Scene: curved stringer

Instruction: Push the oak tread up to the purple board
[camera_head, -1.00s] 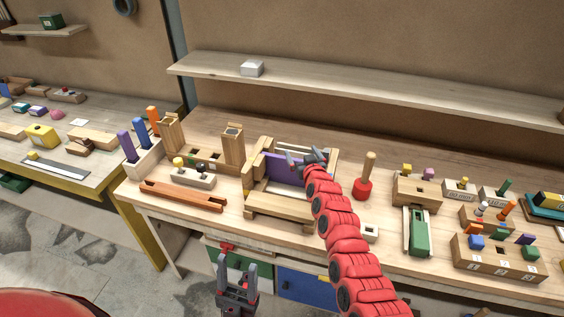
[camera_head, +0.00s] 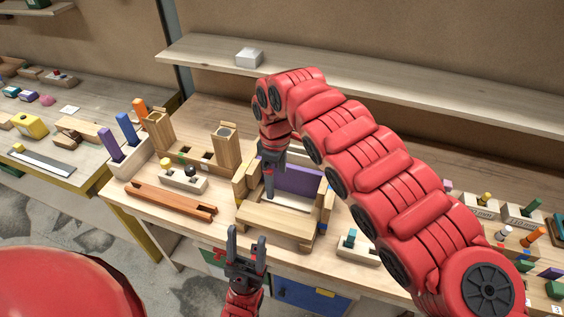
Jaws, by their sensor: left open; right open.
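The purple board (camera_head: 298,181) stands upright across the wooden stringer frame (camera_head: 327,203). The oak tread (camera_head: 278,223) is a pale flat board lying at the front of the frame, nearer to me than the purple board. My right gripper (camera_head: 269,190) points down at the left end of the purple board, behind the tread; it is open, and I cannot tell whether it touches the board. It hides the board's left end. My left gripper (camera_head: 246,240) is open and empty, pointing up just in front of the bench edge, below the tread.
My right arm spans the right side and hides part of the bench. A reddish wooden channel (camera_head: 170,199) and a small block with pegs (camera_head: 183,177) lie left of the frame. A small block with a teal peg (camera_head: 352,250) sits at right. Overhead is a shelf (camera_head: 330,78).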

